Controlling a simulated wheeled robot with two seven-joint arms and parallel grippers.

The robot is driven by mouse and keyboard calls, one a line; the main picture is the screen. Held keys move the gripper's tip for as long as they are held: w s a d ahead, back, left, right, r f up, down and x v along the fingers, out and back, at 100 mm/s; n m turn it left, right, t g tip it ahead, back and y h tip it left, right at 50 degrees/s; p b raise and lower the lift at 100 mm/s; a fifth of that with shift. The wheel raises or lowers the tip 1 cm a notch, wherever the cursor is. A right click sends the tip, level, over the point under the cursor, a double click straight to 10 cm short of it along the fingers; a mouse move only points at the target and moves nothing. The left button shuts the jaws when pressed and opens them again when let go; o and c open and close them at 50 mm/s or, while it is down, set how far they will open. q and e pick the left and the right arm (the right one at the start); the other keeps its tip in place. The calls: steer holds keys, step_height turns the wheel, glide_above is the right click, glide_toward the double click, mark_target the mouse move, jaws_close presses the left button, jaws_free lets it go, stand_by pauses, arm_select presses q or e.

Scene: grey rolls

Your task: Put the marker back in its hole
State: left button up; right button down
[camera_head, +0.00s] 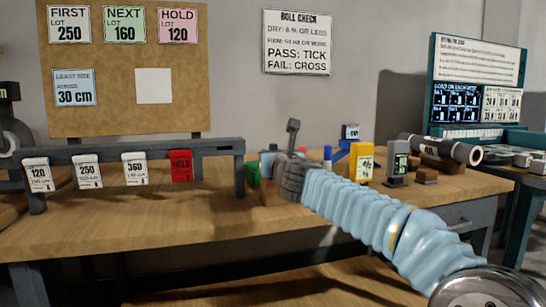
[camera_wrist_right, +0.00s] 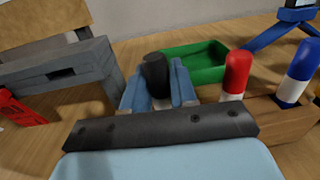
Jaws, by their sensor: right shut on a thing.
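My right gripper (camera_wrist_right: 158,92) is shut on a black-topped marker (camera_wrist_right: 155,70), with one light blue finger on each side of it. A wooden block (camera_wrist_right: 282,124) holds a red-topped marker (camera_wrist_right: 237,72) and a blue-topped marker (camera_wrist_right: 298,75) upright, to the right of the gripper. In the head view my right gripper (camera_head: 270,162) is over the left part of the block; the red marker (camera_head: 301,150) and blue marker (camera_head: 327,156) show just beyond it. The held marker's lower end is hidden, so I cannot tell whether it is in a hole. My left gripper is not in view.
A green tray (camera_wrist_right: 195,62) lies just behind the gripper. A grey rail (camera_head: 100,151) with hanging cards, including a red HOLD card (camera_head: 181,167), stands to the left. A yellow card stand (camera_head: 361,161) and a grey meter (camera_head: 399,168) are to the right. The table front is clear.

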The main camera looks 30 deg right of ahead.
steer(key=shift+f+b, duration=0.4)
steer(key=shift+f, duration=0.1)
steer(key=c, duration=0.8)
jaws_free()
steer(key=v, duration=1.3)
steer(key=shift+s+a, duration=0.15)
steer(key=shift+s, duration=0.25)
